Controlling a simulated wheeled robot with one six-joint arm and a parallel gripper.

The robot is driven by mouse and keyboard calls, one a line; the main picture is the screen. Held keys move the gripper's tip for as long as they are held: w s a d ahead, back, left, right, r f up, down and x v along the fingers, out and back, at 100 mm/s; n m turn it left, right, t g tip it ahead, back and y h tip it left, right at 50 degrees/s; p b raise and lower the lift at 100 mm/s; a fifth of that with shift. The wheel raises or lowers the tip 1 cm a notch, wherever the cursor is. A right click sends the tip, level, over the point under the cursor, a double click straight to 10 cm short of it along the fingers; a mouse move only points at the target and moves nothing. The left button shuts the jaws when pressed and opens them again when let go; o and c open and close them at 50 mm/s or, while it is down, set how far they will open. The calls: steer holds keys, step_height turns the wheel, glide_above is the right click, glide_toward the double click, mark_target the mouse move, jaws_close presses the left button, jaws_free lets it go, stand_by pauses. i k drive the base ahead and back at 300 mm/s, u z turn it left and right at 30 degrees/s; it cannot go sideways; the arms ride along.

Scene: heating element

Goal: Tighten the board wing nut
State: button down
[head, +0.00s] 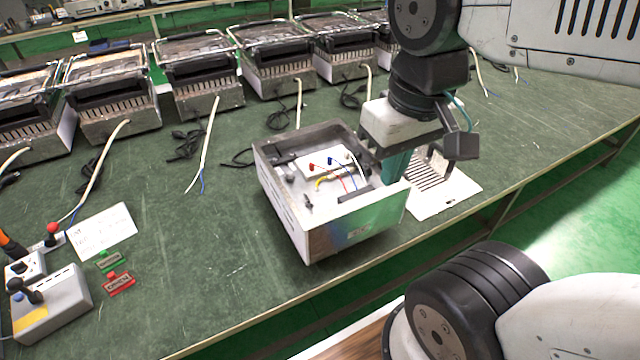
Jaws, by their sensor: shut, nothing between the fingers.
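An open metal housing (346,240) stands on the green workbench in the middle of the head view. Inside it is a pale board (318,166) with red, blue and yellow wires running from it. A wing nut cannot be made out at this size. My gripper (392,170) is shut and empty. It points down at the right side of the housing and overlaps its right wall in the picture. I cannot tell whether it touches the housing. My gripper hides part of the housing's back right corner.
Several grill presses (200,80) with loose cables line the back. A grey control box (50,303), a paper sheet (101,231), a green tag (110,260) and a red tag (119,284) lie at left.

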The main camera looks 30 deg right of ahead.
mark_target(309, 203)
steer(key=u, duration=1.95)
steer(key=k, duration=1)
steer(key=z, duration=1.8)
steer(key=i, duration=0.5)
steer(key=z, duration=0.1)
